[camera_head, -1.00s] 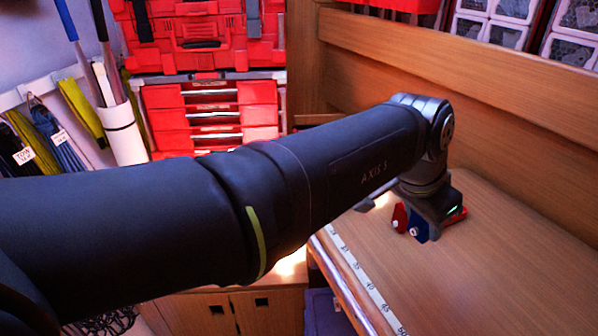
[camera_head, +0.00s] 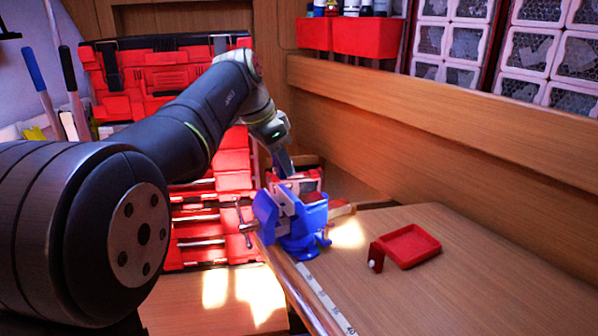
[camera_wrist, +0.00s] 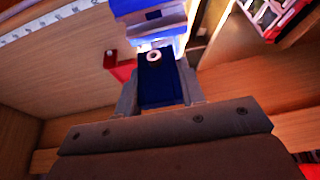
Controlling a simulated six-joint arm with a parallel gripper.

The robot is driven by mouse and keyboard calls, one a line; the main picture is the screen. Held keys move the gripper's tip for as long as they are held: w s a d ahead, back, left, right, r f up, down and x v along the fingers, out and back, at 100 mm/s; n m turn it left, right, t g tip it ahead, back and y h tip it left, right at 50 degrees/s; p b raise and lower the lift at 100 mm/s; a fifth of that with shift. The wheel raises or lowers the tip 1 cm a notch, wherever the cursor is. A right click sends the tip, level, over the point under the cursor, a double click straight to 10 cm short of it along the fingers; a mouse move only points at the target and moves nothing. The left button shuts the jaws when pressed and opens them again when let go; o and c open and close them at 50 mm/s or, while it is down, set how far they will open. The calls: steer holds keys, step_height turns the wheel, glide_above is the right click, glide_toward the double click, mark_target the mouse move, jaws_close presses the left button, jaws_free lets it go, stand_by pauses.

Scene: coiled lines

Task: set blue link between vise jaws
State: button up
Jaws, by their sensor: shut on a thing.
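My gripper (camera_wrist: 160,85) is shut on the dark blue link (camera_wrist: 158,78), which has a pale round pin or hole near its far end. In the head view my gripper (camera_head: 285,165) is at the vise's far side, just above its top, pointing down. The blue vise (camera_head: 300,232) stands at the bench's left edge. It also shows in the wrist view (camera_wrist: 150,12), directly beyond the link. The link's end is close to the vise; I cannot tell if they touch. The jaw gap is mostly hidden.
A red tray (camera_head: 412,246) lies on the bench right of the vise, with a small red link (camera_head: 376,257) at its left side. A measuring strip (camera_head: 322,295) runs along the bench edge. A wooden wall backs the bench; red cases (camera_head: 160,90) stand behind. The bench's right side is clear.

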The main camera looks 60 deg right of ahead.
mark_target(276, 175)
steer(key=shift+w+f, duration=0.1)
steer(key=shift+f, duration=2.1)
steer(key=shift+f, duration=0.35)
steer(key=shift+f, duration=0.4)
steer(key=shift+a+r, duration=0.1)
steer(key=shift+r, duration=0.2)
stand_by(1.2)
steer(key=shift+f, duration=0.25)
stand_by(0.4)
steer(key=shift+r, duration=0.25)
steer(key=shift+f, duration=0.25)
stand_by(1.1)
steer(key=shift+r, duration=0.25)
steer(key=shift+f, duration=0.15)
stand_by(0.9)
